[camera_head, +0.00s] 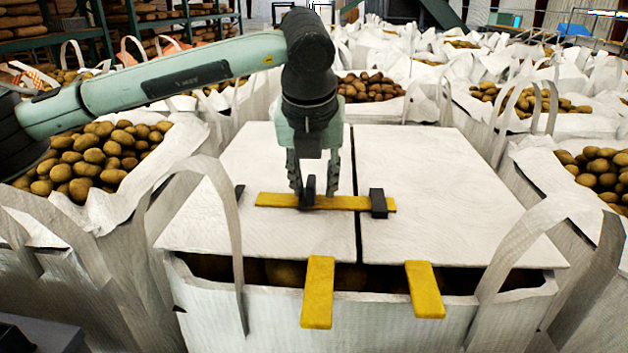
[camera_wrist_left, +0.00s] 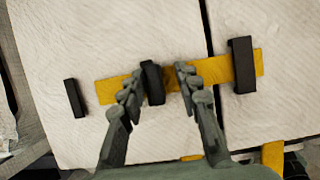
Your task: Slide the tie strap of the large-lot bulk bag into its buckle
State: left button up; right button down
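The large-lot bulk bag (camera_head: 330,318) is in front, with two white lid flaps (camera_head: 450,190) parted by a dark slit. A yellow tie strap (camera_head: 345,202) lies flat across the slit. Its right end shows just past the black buckle (camera_head: 379,203) on the right flap. The wrist view also shows the strap (camera_wrist_left: 207,73) on both sides of the buckle (camera_wrist_left: 242,65). A black upright tab (camera_wrist_left: 152,83) stands on the strap. My left gripper (camera_head: 314,180) is open, its fingers either side of the tab, with a gap on the right. My right gripper is out of view.
A black block (camera_wrist_left: 75,98) sits left of the strap on the left flap. Two yellow straps (camera_head: 318,292) (camera_head: 424,290) hang over the front edge. White lifting loops (camera_head: 228,220) rise at the corners. Potato-filled bags (camera_head: 95,160) crowd around.

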pick_arm(q)
jog(key=v, duration=1.2)
